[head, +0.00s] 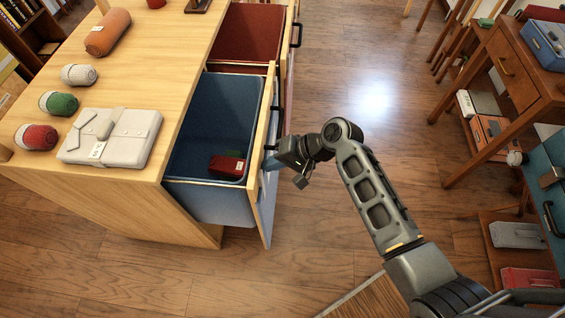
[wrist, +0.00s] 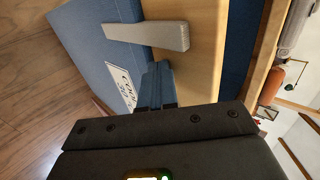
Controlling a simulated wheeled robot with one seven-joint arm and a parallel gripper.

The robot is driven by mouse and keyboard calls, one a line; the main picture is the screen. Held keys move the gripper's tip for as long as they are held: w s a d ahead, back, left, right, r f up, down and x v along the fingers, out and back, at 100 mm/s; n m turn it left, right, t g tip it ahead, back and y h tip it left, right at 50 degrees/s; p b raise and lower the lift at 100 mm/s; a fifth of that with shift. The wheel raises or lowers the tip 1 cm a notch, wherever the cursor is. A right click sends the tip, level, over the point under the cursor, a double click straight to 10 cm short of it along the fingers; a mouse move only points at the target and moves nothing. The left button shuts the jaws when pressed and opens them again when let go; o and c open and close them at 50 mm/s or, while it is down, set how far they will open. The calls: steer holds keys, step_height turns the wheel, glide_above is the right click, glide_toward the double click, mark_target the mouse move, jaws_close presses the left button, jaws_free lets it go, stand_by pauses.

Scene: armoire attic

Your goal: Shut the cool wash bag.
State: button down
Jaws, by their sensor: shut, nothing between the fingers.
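The cool wash bag (head: 203,112) is a deep blue pull-out bin, standing out from the wooden cabinet with its top open. A dark red box (head: 227,165) lies inside it. Its front (wrist: 95,45) is blue with a wooden top edge and a white label reading "COOL" in the wrist view.
A red-lined bin (head: 250,32) behind also stands out. The cabinet top (head: 150,65) holds a folded grey cloth bundle (head: 110,137) and several rolled items. Open wooden floor (head: 350,80) lies to the right, then a wooden desk (head: 525,75) and low shelves.

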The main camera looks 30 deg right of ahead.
steer(key=w+a+b, duration=0.3)
steer(key=w+a, duration=1)
steer(key=a, duration=0.5)
steer(key=shift+b, duration=0.35)
